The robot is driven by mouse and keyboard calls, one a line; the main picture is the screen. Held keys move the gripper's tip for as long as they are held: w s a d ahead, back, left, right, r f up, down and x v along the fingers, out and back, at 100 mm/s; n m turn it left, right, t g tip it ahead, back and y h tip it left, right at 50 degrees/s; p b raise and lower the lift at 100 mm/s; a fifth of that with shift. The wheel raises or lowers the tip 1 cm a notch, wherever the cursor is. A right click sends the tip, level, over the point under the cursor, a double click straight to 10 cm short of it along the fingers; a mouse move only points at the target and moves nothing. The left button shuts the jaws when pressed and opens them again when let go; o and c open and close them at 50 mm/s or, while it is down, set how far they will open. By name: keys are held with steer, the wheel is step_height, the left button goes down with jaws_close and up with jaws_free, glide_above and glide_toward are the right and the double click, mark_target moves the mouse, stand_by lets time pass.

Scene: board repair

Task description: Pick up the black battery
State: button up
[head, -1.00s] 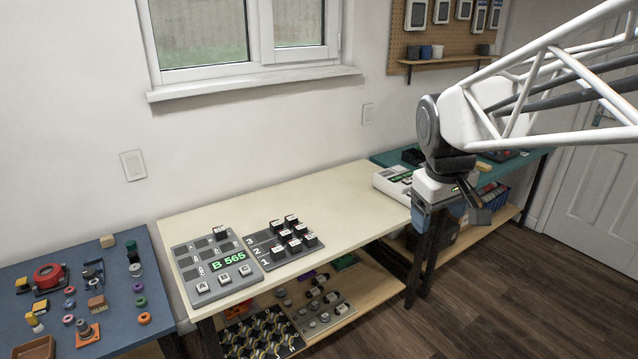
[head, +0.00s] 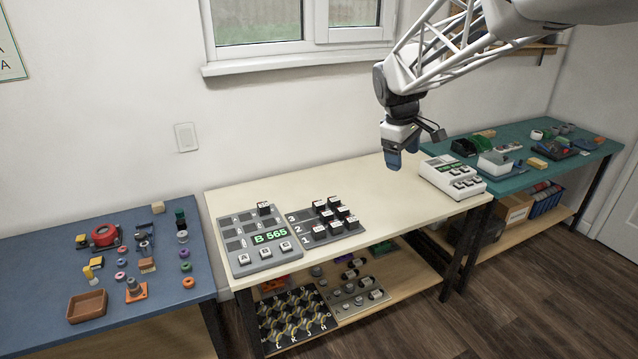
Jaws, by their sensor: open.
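My gripper (head: 413,147) hangs from my arm in the head view, above the back right of the cream bench (head: 390,205). It is open and nothing shows between its jaws. I cannot tell for sure which thing is the black battery. Dark and pale cylinders (head: 350,275) lie on a grey tray on the cream bench's lower shelf, well below and left of my gripper. A small black box (head: 463,147) stands on the teal table, just right of my gripper. Both are too small to identify.
The bench between is clear. A blue table (head: 150,320) holds small parts.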

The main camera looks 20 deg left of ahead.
steer(key=w+a+f+n, duration=0.45)
steer(key=w+a, duration=0.35)
steer(key=a, duration=0.4)
steer(key=n+t+h, duration=0.1)
steer(key=n+h, duration=0.1)
steer(key=n, duration=0.7)
glide_above(263, 204)
steer(key=s+a, duration=0.2)
step_height(263, 204, down, 25)
steer(key=shift+w+f, duration=0.1)
steer(key=shift+f, duration=0.05)
steer(key=shift+x, duration=1.3)
steer(key=shift+x, duration=2.65)
